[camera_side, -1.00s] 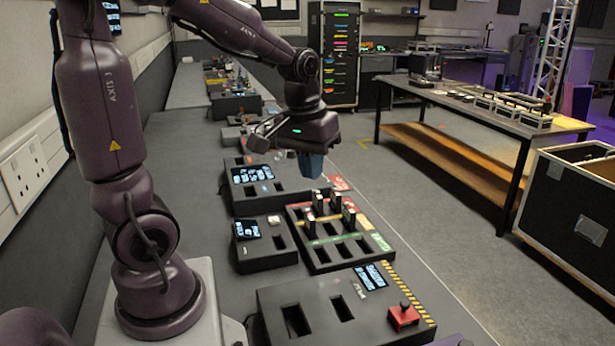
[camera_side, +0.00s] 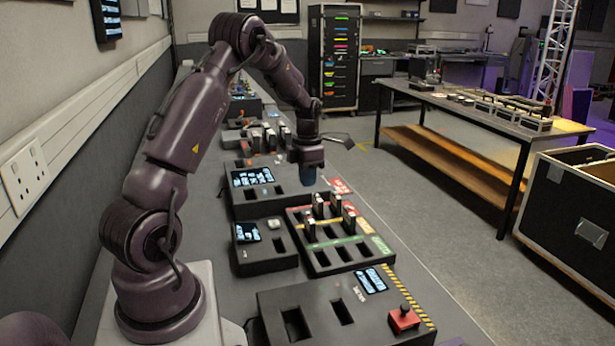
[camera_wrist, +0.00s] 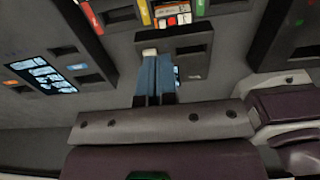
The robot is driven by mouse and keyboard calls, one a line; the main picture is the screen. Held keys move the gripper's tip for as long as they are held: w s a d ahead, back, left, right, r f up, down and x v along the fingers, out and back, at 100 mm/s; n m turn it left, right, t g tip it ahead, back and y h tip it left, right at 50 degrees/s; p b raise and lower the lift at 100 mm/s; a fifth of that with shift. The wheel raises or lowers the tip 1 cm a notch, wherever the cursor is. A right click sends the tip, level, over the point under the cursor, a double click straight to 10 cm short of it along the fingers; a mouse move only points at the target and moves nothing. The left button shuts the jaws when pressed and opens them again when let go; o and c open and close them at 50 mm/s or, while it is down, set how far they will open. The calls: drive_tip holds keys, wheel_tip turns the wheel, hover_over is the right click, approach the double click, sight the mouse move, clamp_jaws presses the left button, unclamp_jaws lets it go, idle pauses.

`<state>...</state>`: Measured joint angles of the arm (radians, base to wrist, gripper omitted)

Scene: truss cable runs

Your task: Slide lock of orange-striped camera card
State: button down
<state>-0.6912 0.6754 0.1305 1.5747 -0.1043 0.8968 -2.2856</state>
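My gripper (camera_side: 308,180) points down over the right end of the back box with a screen (camera_side: 255,178), above the surface. In the wrist view its blue fingers (camera_wrist: 156,75) lie side by side with almost no gap, and I see nothing between them. Several camera cards (camera_side: 335,202) stand upright in the tray with red, yellow and green bands (camera_side: 345,242). Their stripes are too small to tell, so I cannot pick out the orange-striped one. A small box (camera_side: 265,258) holds a screen, a pale piece (camera_side: 273,223) and a slot; no slide lock is clearly recognisable.
A front box (camera_side: 345,312) has two open slots, a screen and a red button block (camera_side: 403,318). More equipment (camera_side: 265,135) stands behind my gripper. A strip of bench right of the boxes is clear.

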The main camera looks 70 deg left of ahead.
drive_tip(key=shift+f, duration=2.9)
drive_tip(key=shift+f, duration=1)
drive_tip(key=shift+r, duration=0.15)
idle(0.5)
drive_tip(key=shift+a, duration=0.35)
idle(0.6)
idle(0.4)
drive_tip(key=shift+a, duration=0.2)
idle(0.7)
drive_tip(key=shift+f, duration=0.4)
idle(0.8)
